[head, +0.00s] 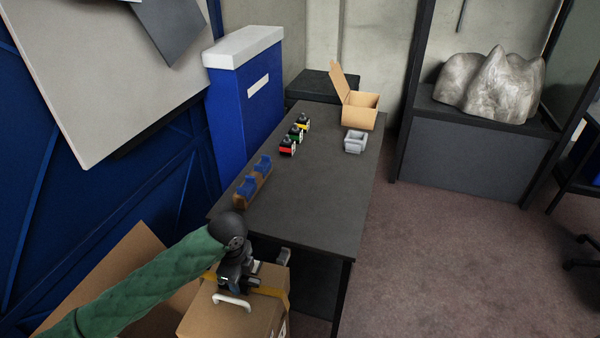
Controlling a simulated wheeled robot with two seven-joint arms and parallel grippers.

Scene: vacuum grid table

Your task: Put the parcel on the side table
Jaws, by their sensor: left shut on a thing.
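I cannot tell whether the parcel hangs or rests on something. My right gripper is not in view.
The table's near right part is clear. A blue cabinet (245,110) stands left; carpet (450,260) lies open right.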

